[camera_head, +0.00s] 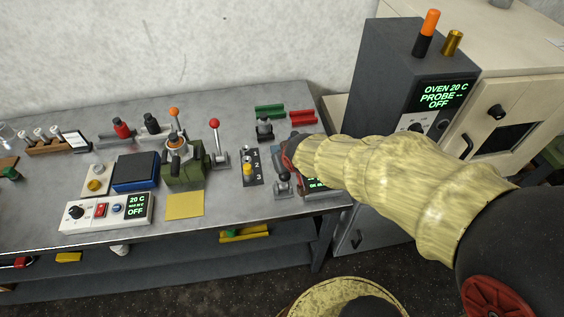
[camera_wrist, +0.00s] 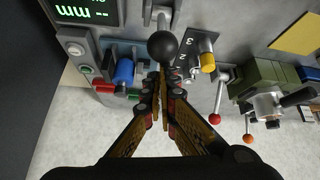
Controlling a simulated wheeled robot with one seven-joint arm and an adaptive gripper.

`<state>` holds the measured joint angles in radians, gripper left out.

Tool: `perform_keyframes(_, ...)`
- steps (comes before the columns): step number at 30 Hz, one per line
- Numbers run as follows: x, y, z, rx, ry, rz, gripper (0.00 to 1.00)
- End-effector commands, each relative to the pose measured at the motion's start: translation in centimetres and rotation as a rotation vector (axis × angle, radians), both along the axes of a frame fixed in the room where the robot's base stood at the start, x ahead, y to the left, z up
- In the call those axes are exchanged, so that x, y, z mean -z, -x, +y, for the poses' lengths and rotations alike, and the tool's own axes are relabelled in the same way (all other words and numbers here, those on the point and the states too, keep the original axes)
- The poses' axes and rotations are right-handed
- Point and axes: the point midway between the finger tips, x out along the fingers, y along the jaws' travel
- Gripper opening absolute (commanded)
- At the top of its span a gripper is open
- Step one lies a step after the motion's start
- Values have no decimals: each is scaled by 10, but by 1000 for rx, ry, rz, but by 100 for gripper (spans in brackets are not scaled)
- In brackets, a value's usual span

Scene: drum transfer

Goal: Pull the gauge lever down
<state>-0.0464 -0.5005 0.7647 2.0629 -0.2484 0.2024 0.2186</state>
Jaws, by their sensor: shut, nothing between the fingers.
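The gauge lever, with a black ball knob (camera_wrist: 163,45) on a grey stem, stands beside the gauge (camera_wrist: 88,10), whose green display reads "mm". In the head view, the gauge's lit display (camera_head: 316,184) is partly covered by my arm, and a grey lever base (camera_head: 282,187) shows to its left. My gripper (camera_wrist: 162,88) is shut and empty. In the wrist view its fingertips are just below the black ball; I cannot tell whether they touch it. In the head view the fingertips are mostly hidden by my sleeved arm.
A numbered selector plate with a yellow knob (camera_head: 248,169) stands left of the gauge. Further left are a red-ball lever (camera_head: 215,125) and a green press (camera_head: 184,170). Red and green holders (camera_head: 270,111) lie behind. An oven (camera_head: 500,120) stands right.

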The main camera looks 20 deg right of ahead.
Motion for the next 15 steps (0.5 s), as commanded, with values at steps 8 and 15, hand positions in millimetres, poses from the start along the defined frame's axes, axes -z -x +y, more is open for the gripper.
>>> perform_keyframes(8,2,20,3,1,-1,-2,0)
perform_keyframes(15,5,31,5,0,0,2,0)
